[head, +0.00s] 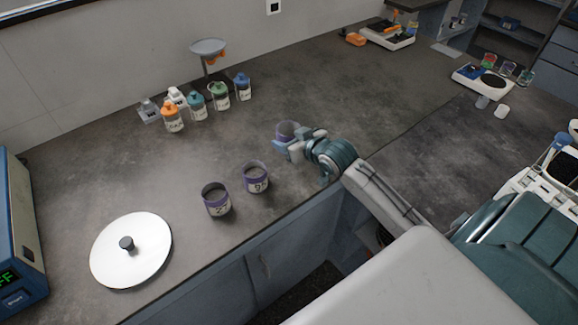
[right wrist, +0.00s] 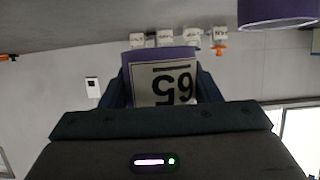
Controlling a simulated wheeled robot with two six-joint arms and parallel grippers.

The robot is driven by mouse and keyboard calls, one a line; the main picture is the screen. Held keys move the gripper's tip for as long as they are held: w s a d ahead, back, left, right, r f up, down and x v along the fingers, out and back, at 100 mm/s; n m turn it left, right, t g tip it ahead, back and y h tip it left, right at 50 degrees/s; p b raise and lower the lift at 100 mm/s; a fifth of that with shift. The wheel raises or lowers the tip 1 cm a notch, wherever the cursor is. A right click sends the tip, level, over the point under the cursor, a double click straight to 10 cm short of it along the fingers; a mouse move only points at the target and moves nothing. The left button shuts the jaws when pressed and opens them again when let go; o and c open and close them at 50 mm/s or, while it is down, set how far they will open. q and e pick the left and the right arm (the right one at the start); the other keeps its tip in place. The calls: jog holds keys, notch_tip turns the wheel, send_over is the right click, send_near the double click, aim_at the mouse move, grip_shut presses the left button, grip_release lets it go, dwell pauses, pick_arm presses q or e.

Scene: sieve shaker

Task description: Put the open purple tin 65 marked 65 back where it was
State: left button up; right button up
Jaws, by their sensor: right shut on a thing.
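The open purple tin 65 (head: 287,130) is in my right gripper (head: 283,145). Its label reads 65, upside down, in the right wrist view (right wrist: 163,84), with a finger on each side of it. In the head view my gripper hides part of the tin, and I cannot tell whether it touches the bench. Two more open purple tins stand on the bench to the left, one nearer (head: 216,199) and one beside it (head: 256,178). My left gripper is not in view.
A round white lid with a dark knob (head: 131,250) lies at the front left. Several jars with coloured lids, such as the orange one (head: 172,117), stand at the back. A blue machine (head: 22,240) is at the left edge. The bench (head: 330,95) behind my gripper is clear.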

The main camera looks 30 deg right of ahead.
aim_at(290, 170)
notch_tip(290, 170, down, 8)
jog(key=shift+a+f+p, duration=0.15)
jog(key=shift+p, duration=0.2)
jog(key=shift+f, duration=0.1)
jog(key=o, duration=1)
jog(key=shift+o, duration=0.2)
jog(key=shift+s, duration=0.4)
jog(key=v, duration=1.1)
jog(key=shift+s+r, duration=0.15)
jog(key=shift+r, duration=0.15)
